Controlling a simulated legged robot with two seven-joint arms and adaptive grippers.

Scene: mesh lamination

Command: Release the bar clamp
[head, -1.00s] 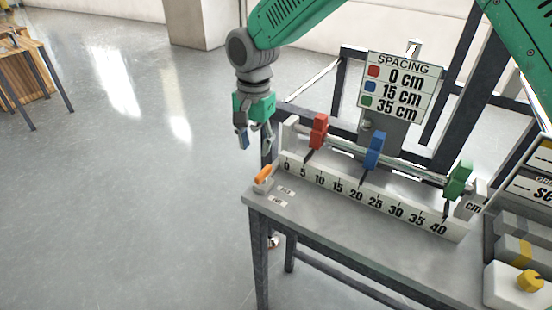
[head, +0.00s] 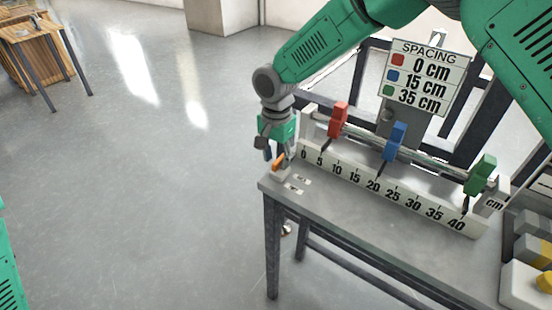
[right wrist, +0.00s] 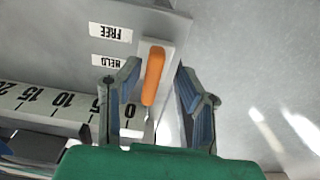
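The clamp's orange lever (head: 279,162) sits on a pale base at the left end of the table, beside labels reading FREE (right wrist: 112,33) and HELD (right wrist: 112,61). In the right wrist view the orange handle (right wrist: 153,76) lies between the two fingers of my right gripper (right wrist: 158,92), with gaps on both sides. The gripper is open and also shows at the lever in the head view (head: 276,154). The bar (head: 365,144) carries a red block (head: 338,120), a blue block (head: 395,141) and a green block (head: 481,175). My left gripper is not in view.
A numbered ruler (head: 390,195) runs along the grey table (head: 350,215) in front of the bar. A SPACING sign (head: 427,77) stands behind it. Grey and yellow items (head: 530,250) are at the right. Open floor lies left of the table.

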